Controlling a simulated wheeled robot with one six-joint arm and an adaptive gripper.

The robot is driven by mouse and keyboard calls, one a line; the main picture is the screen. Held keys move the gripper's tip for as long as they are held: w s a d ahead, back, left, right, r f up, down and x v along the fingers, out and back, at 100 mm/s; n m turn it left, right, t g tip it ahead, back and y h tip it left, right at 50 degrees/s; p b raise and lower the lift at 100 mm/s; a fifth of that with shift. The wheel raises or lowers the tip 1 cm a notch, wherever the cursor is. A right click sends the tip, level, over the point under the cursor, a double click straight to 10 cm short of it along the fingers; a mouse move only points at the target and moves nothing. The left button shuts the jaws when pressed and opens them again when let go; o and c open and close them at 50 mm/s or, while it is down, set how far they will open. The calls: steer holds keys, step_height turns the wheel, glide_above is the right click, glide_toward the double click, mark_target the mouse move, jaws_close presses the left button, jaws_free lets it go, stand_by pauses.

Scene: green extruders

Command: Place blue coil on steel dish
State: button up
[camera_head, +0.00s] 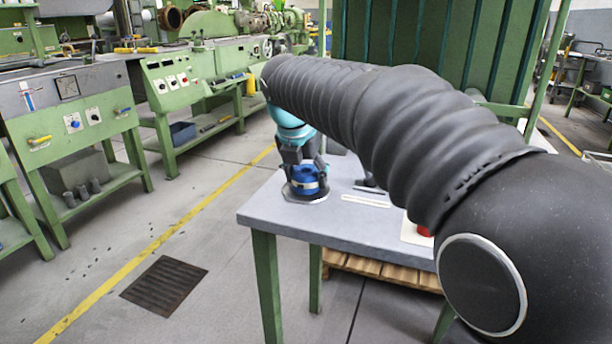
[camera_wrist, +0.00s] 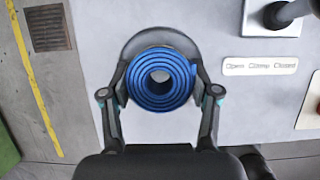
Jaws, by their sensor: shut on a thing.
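The blue coil (camera_wrist: 160,78) is a rolled ring with an open centre, seen from above in the wrist view and from the side in the head view (camera_head: 305,181). My gripper (camera_wrist: 161,88) has one finger on each side of the coil and is shut on it. The steel dish (camera_wrist: 160,37) is a round grey disc directly beneath the coil; its rim shows around the coil's far side and also in the head view (camera_head: 306,199). Whether the coil touches the dish is hard to tell.
The grey table (camera_head: 340,222) carries a label strip (camera_wrist: 260,66) and a black lever on a white base (camera_wrist: 272,28) to the right. A red part on a pale base (camera_head: 420,232) is partly hidden by my arm. The table's left edge is close to the dish.

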steer(key=o, duration=1.2)
steer(key=shift+f, duration=0.1)
steer(key=p+v, duration=0.1)
steer(key=v, duration=1.1)
steer(key=shift+w+p, duration=0.1)
steer(key=shift+p, duration=0.2)
